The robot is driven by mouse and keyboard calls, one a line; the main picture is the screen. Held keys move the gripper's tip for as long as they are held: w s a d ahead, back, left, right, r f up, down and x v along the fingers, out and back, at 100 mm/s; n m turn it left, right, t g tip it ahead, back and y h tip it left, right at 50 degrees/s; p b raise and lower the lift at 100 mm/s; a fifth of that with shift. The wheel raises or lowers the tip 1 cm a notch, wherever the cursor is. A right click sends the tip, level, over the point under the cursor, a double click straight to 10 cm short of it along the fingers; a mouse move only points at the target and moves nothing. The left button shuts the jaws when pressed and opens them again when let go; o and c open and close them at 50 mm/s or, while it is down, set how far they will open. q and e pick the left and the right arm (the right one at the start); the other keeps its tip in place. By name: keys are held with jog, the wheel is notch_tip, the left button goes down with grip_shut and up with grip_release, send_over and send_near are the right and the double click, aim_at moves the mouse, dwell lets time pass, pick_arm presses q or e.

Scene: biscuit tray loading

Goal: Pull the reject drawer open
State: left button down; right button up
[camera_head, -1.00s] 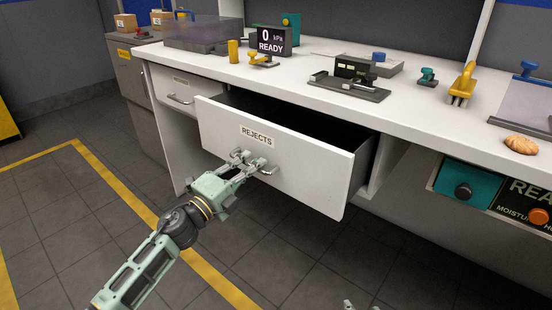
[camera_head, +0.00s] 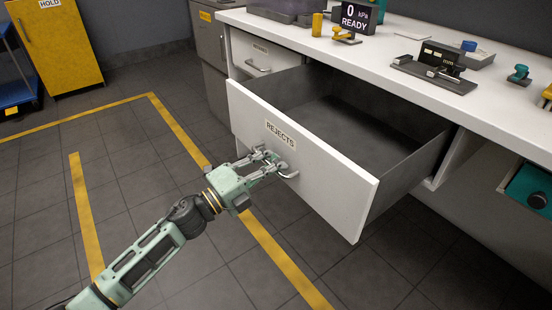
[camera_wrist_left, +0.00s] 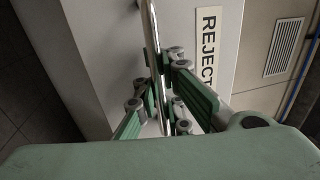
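The reject drawer (camera_head: 300,185), with a white front and a "REJECTS" label (camera_head: 280,134), stands well out from the counter, and its grey interior shows empty. My left gripper (camera_head: 272,163) is at the metal bar handle (camera_head: 289,174) on the drawer front. In the left wrist view, the handle (camera_wrist_left: 152,45) runs between the green-padded fingers (camera_wrist_left: 165,105), which sit on both sides of it. The fingers look closed around the bar, though the body of the gripper hides part of the contact. My right gripper is not in view.
A closed drawer (camera_head: 258,68) sits left of the reject drawer. The white counter (camera_head: 400,30) above carries a READY display (camera_head: 356,17), a black device (camera_head: 436,66) and small tools. A yellow HOLD cabinet (camera_head: 60,45) stands far left. The floor before the drawer is clear, with yellow lines.

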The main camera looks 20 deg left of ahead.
pick_arm(q)
jog(key=shift+f, duration=0.35)
jog(key=c, duration=2.2)
grip_release()
jog(key=shift+o, duration=0.4)
jog(key=shift+r, duration=0.1)
jog(key=v, duration=1.2)
jog(key=shift+r, duration=0.15)
